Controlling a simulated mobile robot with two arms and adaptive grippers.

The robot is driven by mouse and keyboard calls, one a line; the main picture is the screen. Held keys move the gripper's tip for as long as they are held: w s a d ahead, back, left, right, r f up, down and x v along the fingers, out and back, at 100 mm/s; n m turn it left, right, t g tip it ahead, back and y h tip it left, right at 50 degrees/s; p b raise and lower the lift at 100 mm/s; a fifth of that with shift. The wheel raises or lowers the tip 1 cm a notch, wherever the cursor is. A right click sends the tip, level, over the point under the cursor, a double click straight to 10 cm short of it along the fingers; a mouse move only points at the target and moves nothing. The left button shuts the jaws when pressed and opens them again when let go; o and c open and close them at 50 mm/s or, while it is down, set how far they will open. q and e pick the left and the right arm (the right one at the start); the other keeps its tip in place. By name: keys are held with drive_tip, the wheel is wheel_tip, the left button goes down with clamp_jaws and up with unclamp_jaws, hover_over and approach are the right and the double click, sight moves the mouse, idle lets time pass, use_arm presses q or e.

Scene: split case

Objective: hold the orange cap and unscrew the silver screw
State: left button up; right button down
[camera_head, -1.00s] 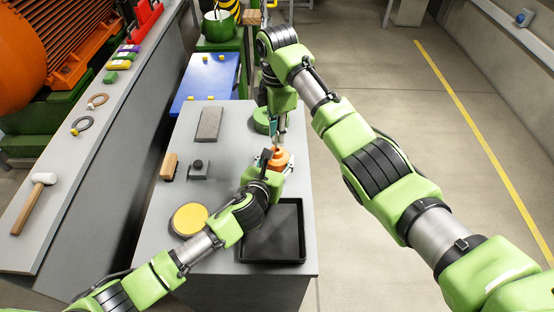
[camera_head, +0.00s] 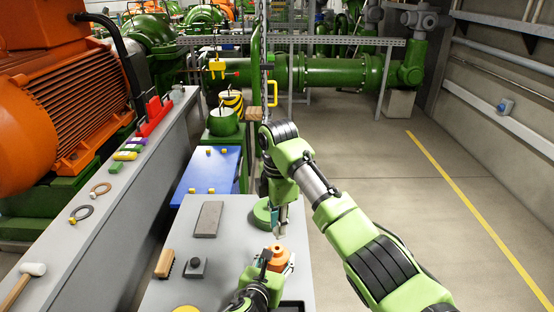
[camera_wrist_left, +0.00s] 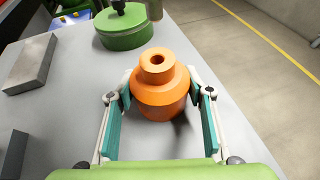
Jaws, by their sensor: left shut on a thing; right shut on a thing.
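The orange cap (camera_head: 279,259) stands upright at the right side of the grey table. In the left wrist view the cap (camera_wrist_left: 158,100) sits between both fingers, and the hole in its top is open and empty. My left gripper (camera_wrist_left: 161,84) is shut around the cap's body. My right gripper (camera_head: 279,226) points down just above the cap and is shut. A small pinkish, shiny cylinder at its tip (camera_wrist_left: 154,9), seemingly the silver screw, hangs apart from the cap; the fingers hide most of it.
A green round piece (camera_head: 262,212) stands behind the cap. A grey block (camera_head: 207,220), a brush (camera_head: 165,263) and a small dark block (camera_head: 195,267) lie to the left. A blue panel (camera_head: 213,173) lies beyond. The floor at right is clear.

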use_arm(q)
drive_tip(key=shift+a+f, duration=0.15)
drive_tip(key=shift+f, duration=0.1)
use_arm(e)
drive_tip(key=w+d+r, duration=0.3)
drive_tip(key=d+r, duration=0.1)
drive_tip(key=d, duration=0.1)
drive_tip(key=shift+w+d+r, duration=0.25)
drive_tip(key=shift+d+r, duration=0.15)
use_arm(q)
drive_tip(key=shift+r+p, duration=0.45)
drive_tip(key=shift+p, duration=0.05)
use_arm(e)
drive_tip(key=shift+r, duration=0.45)
use_arm(q)
drive_tip(key=shift+w+r+p, duration=0.1)
drive_tip(key=shift+r+p, duration=0.25)
use_arm(e)
drive_tip(key=shift+r, duration=0.35)
